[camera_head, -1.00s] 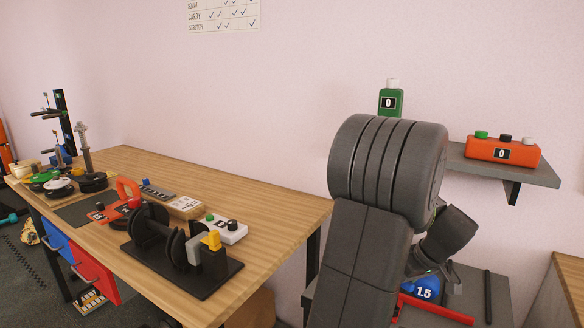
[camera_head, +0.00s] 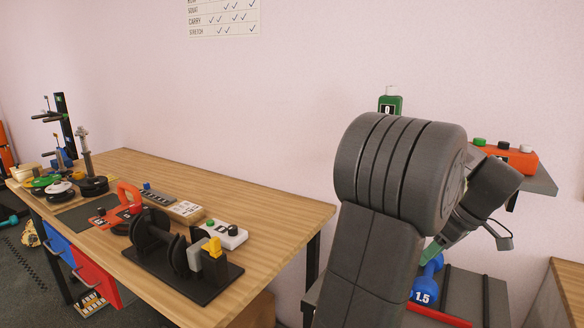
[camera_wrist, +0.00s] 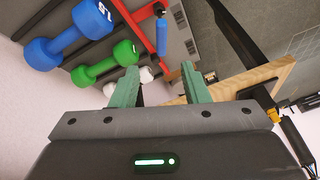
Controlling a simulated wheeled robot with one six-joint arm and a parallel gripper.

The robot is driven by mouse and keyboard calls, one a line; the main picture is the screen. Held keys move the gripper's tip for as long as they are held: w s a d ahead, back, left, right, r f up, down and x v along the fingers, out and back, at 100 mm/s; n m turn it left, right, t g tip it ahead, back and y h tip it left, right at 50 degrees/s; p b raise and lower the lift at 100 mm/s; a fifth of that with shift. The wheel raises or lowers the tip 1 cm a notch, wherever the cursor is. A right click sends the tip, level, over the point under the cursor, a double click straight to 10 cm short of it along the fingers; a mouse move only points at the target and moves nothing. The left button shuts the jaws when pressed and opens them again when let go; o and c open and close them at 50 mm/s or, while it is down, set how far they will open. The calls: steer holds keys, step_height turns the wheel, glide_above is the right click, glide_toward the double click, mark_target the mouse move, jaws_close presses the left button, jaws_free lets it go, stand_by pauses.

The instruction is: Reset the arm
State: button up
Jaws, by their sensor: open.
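My gripper (camera_wrist: 157,92) is open in the wrist view, with its two green fingers apart and nothing between them. A green dumbbell (camera_wrist: 105,63) and a blue dumbbell (camera_wrist: 67,37) lie on a dark rack to the left, beyond the fingers. A white dumbbell (camera_wrist: 146,74) lies partly hidden behind the left finger. In the head view my arm is raised on the right, its wrist angled down toward the blue dumbbell (camera_head: 425,287). The fingertips are mostly hidden there.
A wooden table (camera_head: 290,212) on the left holds a black dumbbell stand (camera_head: 180,262), a red kettlebell (camera_head: 131,197) and weight plates. A grey shelf (camera_head: 540,184) on the right wall carries an orange counter box (camera_head: 520,160). A wooden edge (camera_wrist: 285,75) is near the right finger.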

steer(key=b+x, duration=0.1)
steer(key=x, duration=1.3)
steer(key=shift+f, duration=0.1)
steer(key=shift+s+m+t+h, duration=0.15)
steer(key=shift+m+t+h, duration=0.2)
steer(key=shift+m, duration=0.75)
steer(key=m, duration=0.1)
steer(key=m+h, duration=0.1)
steer(key=m, duration=0.1)
steer(key=m+t, duration=0.1)
steer(key=shift+s+d+r, duration=0.15)
steer(key=shift+s+r, duration=0.1)
steer(key=shift+s+d+m+t+h+p, duration=0.1)
steer(key=shift+m+t+h+p, duration=0.3)
steer(key=shift+m, duration=0.9)
steer(key=shift+f, duration=0.1)
